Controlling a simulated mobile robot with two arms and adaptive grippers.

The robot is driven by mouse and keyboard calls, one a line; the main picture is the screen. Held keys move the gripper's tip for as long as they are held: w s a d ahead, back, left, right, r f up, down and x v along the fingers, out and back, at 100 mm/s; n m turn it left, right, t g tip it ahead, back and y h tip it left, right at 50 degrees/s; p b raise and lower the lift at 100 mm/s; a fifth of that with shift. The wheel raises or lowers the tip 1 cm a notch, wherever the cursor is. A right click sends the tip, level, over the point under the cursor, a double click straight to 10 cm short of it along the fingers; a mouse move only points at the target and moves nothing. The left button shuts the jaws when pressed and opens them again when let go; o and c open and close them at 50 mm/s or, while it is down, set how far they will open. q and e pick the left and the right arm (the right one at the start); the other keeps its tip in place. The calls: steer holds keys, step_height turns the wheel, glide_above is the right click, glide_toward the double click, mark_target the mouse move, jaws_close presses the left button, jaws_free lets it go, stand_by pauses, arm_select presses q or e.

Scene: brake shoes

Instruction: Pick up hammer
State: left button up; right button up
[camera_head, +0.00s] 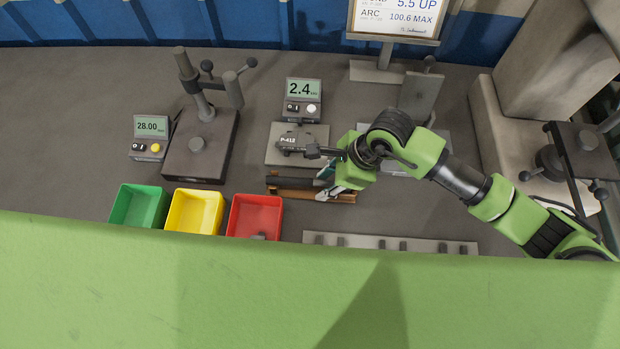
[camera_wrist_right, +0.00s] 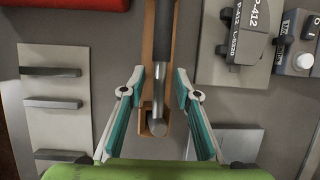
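The hammer (camera_wrist_right: 160,80) lies in a narrow wooden holder (camera_wrist_right: 149,40), with its dark grip toward the top of the right wrist view and its metal end near the middle. In the head view its dark handle (camera_head: 290,183) points left on the wooden holder (camera_head: 290,194). My right gripper (camera_head: 328,186) is over the right end of the holder. In the wrist view my right gripper (camera_wrist_right: 160,92) is open, with one finger on each side of the hammer's metal part and visible gaps between. My left gripper is not in view.
Green (camera_head: 138,206), yellow (camera_head: 193,212) and red (camera_head: 254,216) bins stand left of the holder. A dark P-412 part (camera_head: 297,142) rests on a scale behind it. A slotted grey rack (camera_head: 390,244) lies in front, to the right.

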jaws_close()
steer(key=shift+r, duration=0.1)
